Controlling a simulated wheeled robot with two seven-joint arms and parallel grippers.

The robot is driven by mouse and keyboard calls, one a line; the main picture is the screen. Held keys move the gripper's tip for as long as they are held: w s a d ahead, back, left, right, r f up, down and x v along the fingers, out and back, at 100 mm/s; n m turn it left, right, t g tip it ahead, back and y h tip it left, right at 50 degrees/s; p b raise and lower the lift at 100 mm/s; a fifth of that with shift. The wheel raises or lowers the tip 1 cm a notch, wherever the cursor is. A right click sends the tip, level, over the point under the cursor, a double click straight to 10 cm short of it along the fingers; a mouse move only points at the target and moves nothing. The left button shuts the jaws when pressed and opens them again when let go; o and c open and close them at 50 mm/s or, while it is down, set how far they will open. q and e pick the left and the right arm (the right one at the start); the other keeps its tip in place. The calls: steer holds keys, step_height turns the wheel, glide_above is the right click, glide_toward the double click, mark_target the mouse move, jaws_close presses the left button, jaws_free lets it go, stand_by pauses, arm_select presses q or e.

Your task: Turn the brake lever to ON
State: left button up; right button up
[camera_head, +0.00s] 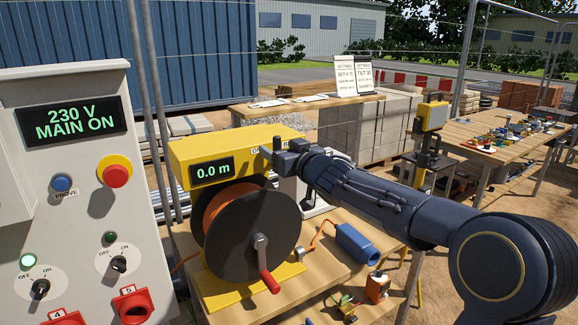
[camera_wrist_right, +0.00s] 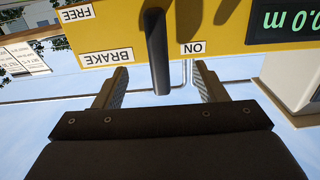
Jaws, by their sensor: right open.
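The brake lever (camera_wrist_right: 156,40) is a dark rod on the yellow reel housing (camera_wrist_right: 222,22). In the right wrist view it stands between the FREE label (camera_wrist_right: 77,13) and the ON label (camera_wrist_right: 193,48), beside the BRAKE label (camera_wrist_right: 106,57). My right gripper (camera_wrist_right: 158,74) is open, one finger on each side of the lever's end, with gaps at both sides. My left gripper is not in view.
A cable reel (camera_head: 225,235) with a red-handled crank (camera_head: 264,262) sits under the housing on a wooden table (camera_head: 345,292). A blue connector (camera_head: 357,243) lies beside it. A grey control panel (camera_head: 85,205) stands at the left. The reel display (camera_head: 212,170) reads 0.0 m.

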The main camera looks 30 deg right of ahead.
steer(key=s, duration=0.7)
steer(key=shift+d+p, duration=0.25)
steer(key=shift+p, duration=0.1)
steer(key=s+d+f+m+g+h, duration=0.1)
steer(key=s+f, duration=0.2)
steer(key=s, duration=0.3)
steer(key=s+d+f+m+g+h, duration=0.1)
steer(key=s+f+m, duration=0.1)
steer(key=s, duration=0.4)
steer(key=s+a+f+g+y, duration=0.2)
steer(key=s+a+f+g, duration=0.3)
steer(key=s+a+f, duration=0.2)
steer(key=s+a+f+g+y, duration=0.2)
steer(key=s+a+f+g, duration=0.3)
steer(key=s+f, duration=0.5)
steer(key=s+a, duration=0.2)
steer(key=s, duration=0.1)
steer(key=shift+s+f+n+y+p, duration=0.25)
steer(key=shift+f+n+y+p, duration=0.05)
steer(key=shift+f+n+p, duration=0.1)
